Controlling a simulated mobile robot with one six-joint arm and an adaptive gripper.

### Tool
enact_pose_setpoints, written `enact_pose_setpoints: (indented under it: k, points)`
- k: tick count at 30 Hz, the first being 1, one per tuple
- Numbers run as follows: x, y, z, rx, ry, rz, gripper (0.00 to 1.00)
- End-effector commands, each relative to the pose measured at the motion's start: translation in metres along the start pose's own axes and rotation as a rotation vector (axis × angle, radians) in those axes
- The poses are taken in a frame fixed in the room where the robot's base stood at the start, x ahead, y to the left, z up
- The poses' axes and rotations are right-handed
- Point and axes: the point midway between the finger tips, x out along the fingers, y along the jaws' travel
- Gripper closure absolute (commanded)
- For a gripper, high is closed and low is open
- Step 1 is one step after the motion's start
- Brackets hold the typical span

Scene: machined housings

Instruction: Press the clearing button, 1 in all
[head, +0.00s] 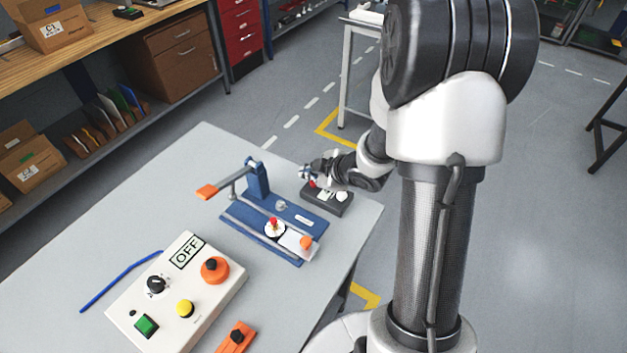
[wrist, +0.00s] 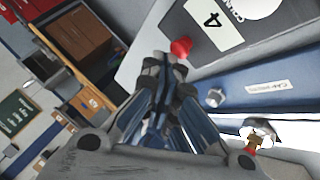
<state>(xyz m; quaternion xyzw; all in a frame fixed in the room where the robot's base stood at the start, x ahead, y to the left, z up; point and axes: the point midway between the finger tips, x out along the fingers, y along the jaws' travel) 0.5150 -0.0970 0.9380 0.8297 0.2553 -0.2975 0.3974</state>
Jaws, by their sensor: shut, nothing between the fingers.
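No button is legibly marked as the clearing button. A small dark box (head: 327,199) stands at the table's right edge. In the wrist view the dark box (wrist: 283,42) bears a white label with a "4", and a red knob or button (wrist: 181,46) shows at its edge. My gripper (head: 311,181) is over the far left end of this box. In the wrist view my gripper (wrist: 165,65) is shut and empty, its fingertips close to the red part; I cannot tell whether they touch it.
A blue fixture (head: 290,222) with an orange-handled lever (head: 207,191) stands left of the dark box. A white control box (head: 212,290) marked OFF has an orange knob, a yellow button (head: 185,308) and a green button (head: 146,325). The table's far left (head: 190,160) is clear.

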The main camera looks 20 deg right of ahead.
Motion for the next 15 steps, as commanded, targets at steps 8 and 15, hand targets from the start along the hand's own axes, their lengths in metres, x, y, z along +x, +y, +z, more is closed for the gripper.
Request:
enact_pose_setpoints:
  k: [8,15]
  points:
    - [0.0029,-0.0022,0.0021,0.000,0.000,0.000,1.00]
    - [0.0050,-0.0038,0.0038,0.000,0.000,-0.001,1.00]
